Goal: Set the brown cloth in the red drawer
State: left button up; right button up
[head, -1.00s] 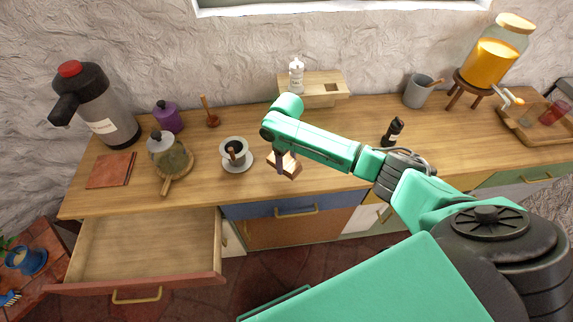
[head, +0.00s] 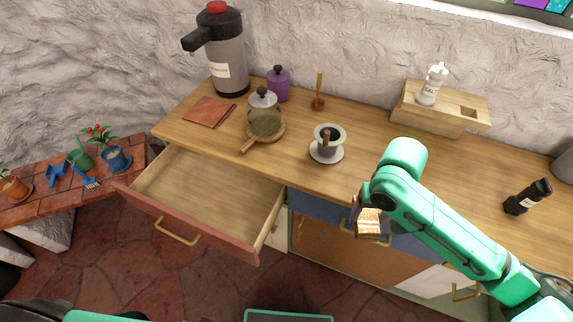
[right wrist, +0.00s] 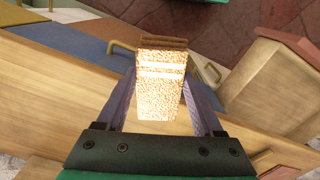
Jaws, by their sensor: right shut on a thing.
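The brown cloth (right wrist: 160,85), fuzzy with pale stripes, is held between the fingers of my right gripper (right wrist: 161,100). In the head view the cloth (head: 369,220) hangs just off the counter's front edge, before the blue drawer, right of the red drawer. My right gripper (head: 367,212) is shut on it there. The red drawer (head: 185,222) is pulled open at the left and its visible floor is bare. The drawer front (right wrist: 285,38) also shows at the right of the right wrist view. My left gripper is out of view.
A cup on a saucer (head: 327,158) stands near the counter edge above the drawer's right side. A glass teapot (head: 265,115), a flat reddish-brown folded item (head: 209,112) and a large flask (head: 226,60) stand behind the drawer. A black bottle (head: 527,197) is at right.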

aim_at(207, 203)
jog(key=j+u, duration=0.8)
jog(key=i+j+u, duration=0.15)
jog(key=j+u, duration=0.25)
jog(key=i+j, duration=0.1)
jog(key=j, duration=0.35)
